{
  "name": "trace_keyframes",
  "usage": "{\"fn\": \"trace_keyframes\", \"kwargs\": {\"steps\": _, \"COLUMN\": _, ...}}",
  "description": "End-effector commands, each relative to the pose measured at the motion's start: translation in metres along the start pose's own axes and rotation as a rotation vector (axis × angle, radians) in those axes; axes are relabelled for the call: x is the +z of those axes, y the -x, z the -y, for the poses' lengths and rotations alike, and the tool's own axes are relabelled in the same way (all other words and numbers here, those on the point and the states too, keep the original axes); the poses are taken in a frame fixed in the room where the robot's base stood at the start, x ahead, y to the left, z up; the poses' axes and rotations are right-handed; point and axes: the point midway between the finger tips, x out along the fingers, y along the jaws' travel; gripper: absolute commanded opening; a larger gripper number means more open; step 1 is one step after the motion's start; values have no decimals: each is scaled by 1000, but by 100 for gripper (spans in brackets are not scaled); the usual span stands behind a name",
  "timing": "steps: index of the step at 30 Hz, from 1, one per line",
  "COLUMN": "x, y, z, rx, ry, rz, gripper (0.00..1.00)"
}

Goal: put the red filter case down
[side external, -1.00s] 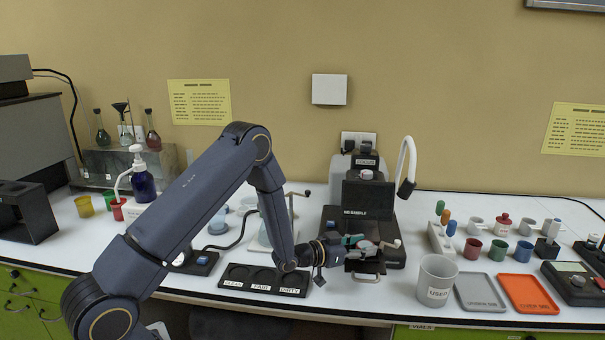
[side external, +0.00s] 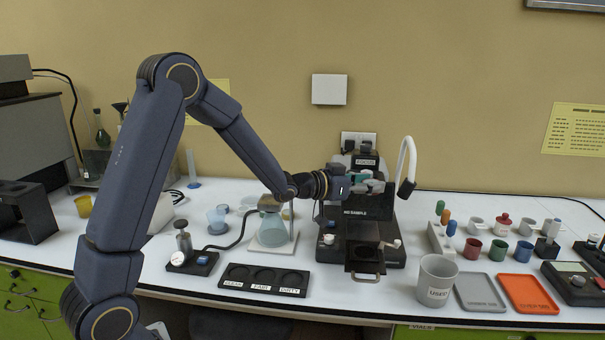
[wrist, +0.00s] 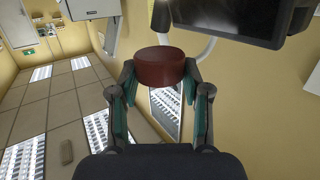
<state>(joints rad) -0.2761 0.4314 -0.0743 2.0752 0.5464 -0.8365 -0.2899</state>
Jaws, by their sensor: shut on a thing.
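The red filter case is a short dark-red cylinder (wrist: 160,67), held between the two fingertips in the wrist view. My gripper (wrist: 160,88) is shut on its sides, and its teal finger pads show there. In the side external view my gripper (side external: 372,184) is raised in front of the black instrument, just above its "NO SAMPLE" screen (side external: 352,213). The case cannot be made out clearly in that view. The black tray (side external: 238,271) with round recesses marked CLEAN, FAIR and DIRTY lies on the bench, left of the instrument. Its recesses look empty.
Below the screen, a black drawer-like part with a handle (side external: 366,278) juts toward the bench front. A beaker marked USED (side external: 437,270) stands right of it, then a grey tray (side external: 480,306) and an orange tray (side external: 528,307). A flask (side external: 271,230) on a stand is behind the recessed tray.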

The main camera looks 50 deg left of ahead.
Motion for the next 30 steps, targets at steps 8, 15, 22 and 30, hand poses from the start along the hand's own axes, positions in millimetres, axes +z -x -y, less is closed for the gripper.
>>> {"fn": "trace_keyframes", "kwargs": {"steps": 8, "x": -65, "y": 14, "z": 7, "rx": -77, "ry": 11, "rz": -5, "gripper": 24}}
{"fn": "trace_keyframes", "kwargs": {"steps": 15, "x": -88, "y": 40, "z": 38, "rx": -301, "ry": 47, "rz": -2, "gripper": 24}}
{"fn": "trace_keyframes", "kwargs": {"steps": 22, "x": -95, "y": 75, "z": 70, "rx": -540, "ry": 83, "rz": -2, "gripper": 24}}
{"fn": "trace_keyframes", "kwargs": {"steps": 30, "x": -78, "y": 149, "z": 115, "rx": -934, "ry": 140, "rz": 1, "gripper": 24}}
